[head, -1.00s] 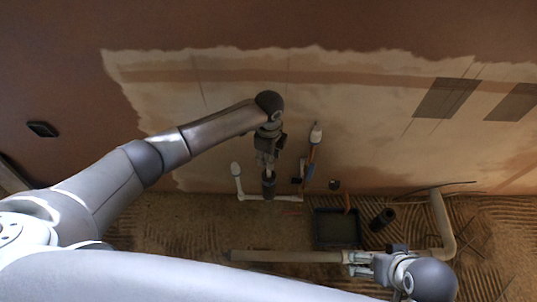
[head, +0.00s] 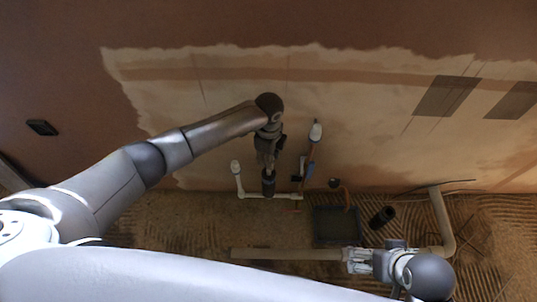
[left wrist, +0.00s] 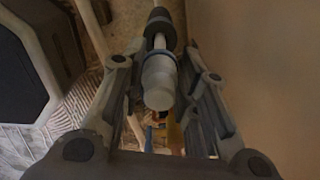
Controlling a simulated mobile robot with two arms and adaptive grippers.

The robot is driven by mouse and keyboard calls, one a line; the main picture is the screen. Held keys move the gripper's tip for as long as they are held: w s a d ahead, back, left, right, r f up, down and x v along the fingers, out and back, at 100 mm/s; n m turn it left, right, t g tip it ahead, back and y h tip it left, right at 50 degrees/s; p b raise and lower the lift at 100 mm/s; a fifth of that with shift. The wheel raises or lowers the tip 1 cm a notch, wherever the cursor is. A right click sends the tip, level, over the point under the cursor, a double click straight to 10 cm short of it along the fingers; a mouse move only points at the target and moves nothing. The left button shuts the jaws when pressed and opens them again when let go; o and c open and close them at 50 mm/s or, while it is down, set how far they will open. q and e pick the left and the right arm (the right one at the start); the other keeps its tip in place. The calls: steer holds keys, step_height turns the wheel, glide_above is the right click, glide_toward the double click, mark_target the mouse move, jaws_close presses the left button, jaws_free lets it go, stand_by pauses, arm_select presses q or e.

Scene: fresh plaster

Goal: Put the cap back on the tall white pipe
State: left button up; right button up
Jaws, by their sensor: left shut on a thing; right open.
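My left gripper (head: 267,165) reaches down in front of the plastered wall. In the left wrist view a pale cap (left wrist: 158,82) sits between its fingers, and the gripper is shut on it. A white pipe (left wrist: 159,42) with a dark sleeve (left wrist: 160,22) lies in line beyond the cap. A blue ring shows between cap and pipe. I cannot tell how far the cap sits over the pipe. In the head view the dark sleeve (head: 268,184) shows just below the fingers. My right gripper (head: 350,256) is open, low at the right.
A white-topped pipe (head: 236,169) stands left of the left gripper, another (head: 316,132) to its right. A low white pipe (head: 252,197) runs along the wall's foot. A dark tray (head: 334,228), a loose black cylinder (head: 382,217) and a beige tube (head: 285,254) lie on the floor.

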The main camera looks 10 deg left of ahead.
arm_select(q)
steer(key=o, duration=0.9)
arm_select(e)
steer(key=shift+s, duration=0.25)
arm_select(q)
steer(key=shift+o, duration=0.2)
steer(key=o, duration=0.4)
steer(key=shift+o, duration=0.2)
arm_select(e)
steer(key=shift+w, duration=0.1)
arm_select(q)
steer(key=shift+r, duration=0.1)
arm_select(e)
steer(key=shift+w, duration=0.1)
